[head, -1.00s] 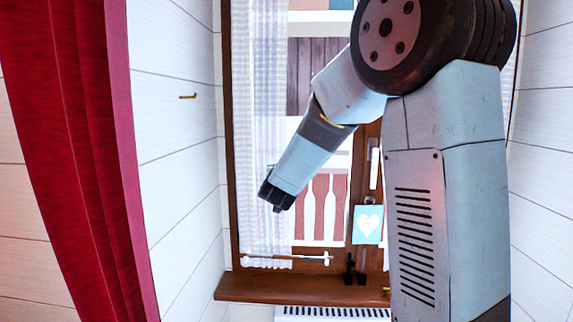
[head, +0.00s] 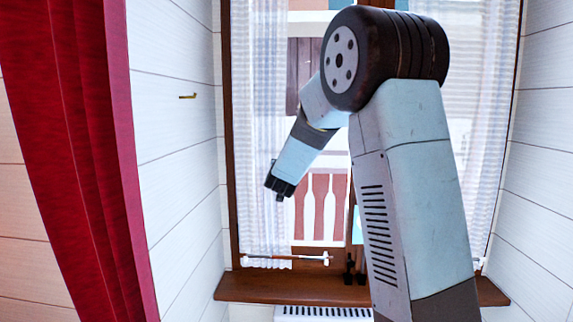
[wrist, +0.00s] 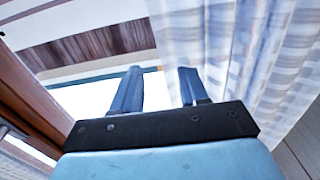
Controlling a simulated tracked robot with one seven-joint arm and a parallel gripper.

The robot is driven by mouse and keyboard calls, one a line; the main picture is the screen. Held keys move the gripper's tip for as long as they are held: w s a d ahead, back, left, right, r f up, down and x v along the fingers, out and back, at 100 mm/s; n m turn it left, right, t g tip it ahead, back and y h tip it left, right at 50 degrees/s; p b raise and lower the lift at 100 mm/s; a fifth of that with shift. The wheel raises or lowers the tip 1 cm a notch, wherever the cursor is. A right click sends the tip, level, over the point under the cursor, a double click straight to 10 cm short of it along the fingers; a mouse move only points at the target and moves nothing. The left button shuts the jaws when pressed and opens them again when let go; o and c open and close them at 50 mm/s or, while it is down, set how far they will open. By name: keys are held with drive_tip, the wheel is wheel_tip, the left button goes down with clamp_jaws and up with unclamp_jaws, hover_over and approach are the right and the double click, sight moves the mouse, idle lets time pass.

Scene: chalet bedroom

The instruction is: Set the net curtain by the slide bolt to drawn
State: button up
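A sheer checked net curtain (head: 265,130) hangs gathered at the left side of the window, leaving the glass to its right bare. Another net curtain (head: 490,130) hangs at the right side, partly behind my arm. My gripper (head: 279,190) is in front of the left curtain's right edge in the head view. In the wrist view my gripper (wrist: 158,75) has its two fingers apart with bright glass between them. The left curtain (wrist: 265,60) fills the right of that view, beside and behind the right finger; contact cannot be told. I cannot make out the slide bolt for certain.
A pale rod (head: 285,258) with white ends crosses the left curtain's foot. A wooden sill (head: 290,290) runs below, above a radiator (head: 325,312). A red curtain (head: 75,150) hangs at far left. A brass hook (head: 187,96) is on the left wall.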

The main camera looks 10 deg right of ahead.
clamp_jaws()
